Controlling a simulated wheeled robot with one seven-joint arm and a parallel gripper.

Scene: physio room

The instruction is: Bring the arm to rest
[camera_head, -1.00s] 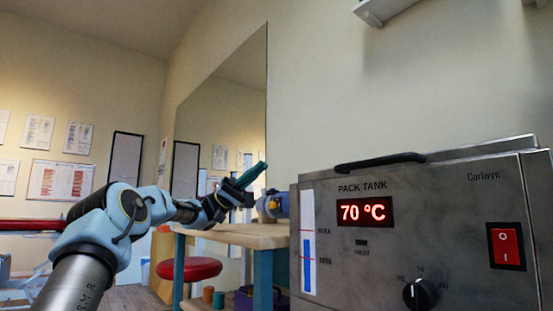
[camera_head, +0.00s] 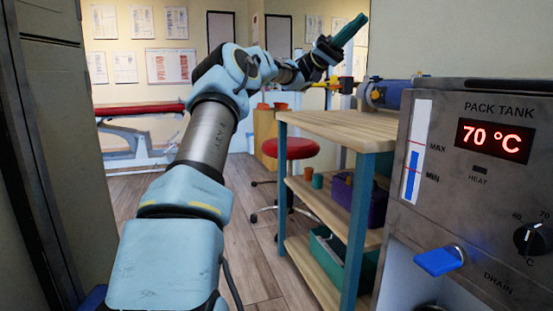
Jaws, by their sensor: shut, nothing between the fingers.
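My arm reaches up and away from the bottom left of the head view, with pale blue joints and a grey metal link. At its end, my gripper (camera_head: 358,22) has teal fingers closed together, pointing up and to the right. Nothing shows between the fingers. The gripper is in the air, seen above the far end of the wooden shelf table (camera_head: 350,127), and nothing is seen touching it. How far it is from the wall behind cannot be told.
A steel pack tank (camera_head: 470,200) reading 70 °C stands close at right, with a blue drain lever (camera_head: 439,261). A red stool (camera_head: 291,148) and a red-topped couch (camera_head: 140,108) stand behind. Wooden floor (camera_head: 255,250) is clear between.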

